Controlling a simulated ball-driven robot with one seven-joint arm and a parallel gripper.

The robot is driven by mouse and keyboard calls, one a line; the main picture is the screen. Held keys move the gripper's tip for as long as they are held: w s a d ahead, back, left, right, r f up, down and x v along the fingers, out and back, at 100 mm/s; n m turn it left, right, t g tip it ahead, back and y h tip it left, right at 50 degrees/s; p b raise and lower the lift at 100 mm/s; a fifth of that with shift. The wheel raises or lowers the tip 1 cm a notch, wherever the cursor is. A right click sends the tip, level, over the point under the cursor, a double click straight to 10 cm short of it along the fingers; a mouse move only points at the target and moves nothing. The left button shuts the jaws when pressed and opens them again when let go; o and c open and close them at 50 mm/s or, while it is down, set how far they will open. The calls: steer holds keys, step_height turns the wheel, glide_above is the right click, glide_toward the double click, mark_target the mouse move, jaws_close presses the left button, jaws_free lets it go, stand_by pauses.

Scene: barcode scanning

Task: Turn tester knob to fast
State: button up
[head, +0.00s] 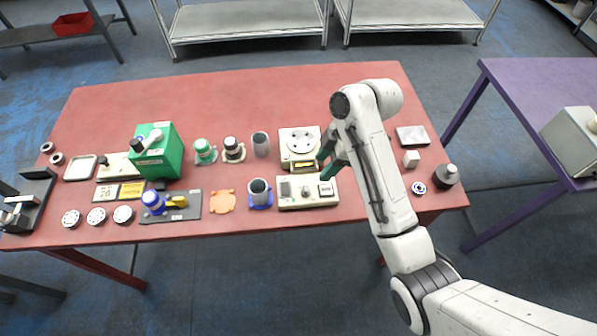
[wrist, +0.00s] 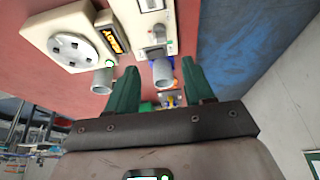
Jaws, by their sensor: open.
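The tester is a cream control box (head: 308,204) at the table's front edge, with a dark window, a small knob (head: 305,190) in the middle and a white label at right. In the wrist view the box shows at the top, with the grey knob (wrist: 158,36) on its face. The knob's setting is too small to read. My gripper (head: 323,167), with green fingers, is above and near the box's back right. In the wrist view my gripper (wrist: 159,66) is open, with nothing held. A grey cylinder beyond shows between its fingers.
A cream device with a round plate (head: 299,138) and a lit display stands behind the box. A green machine (head: 157,155) is farther left. The table's back is clear.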

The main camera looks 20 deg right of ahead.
mark_target(306, 188)
steer(key=p+x, duration=0.1)
steer(key=x, duration=0.9)
steer(key=shift+a+f, duration=0.1)
steer(key=shift+f, duration=0.15)
jaws_close()
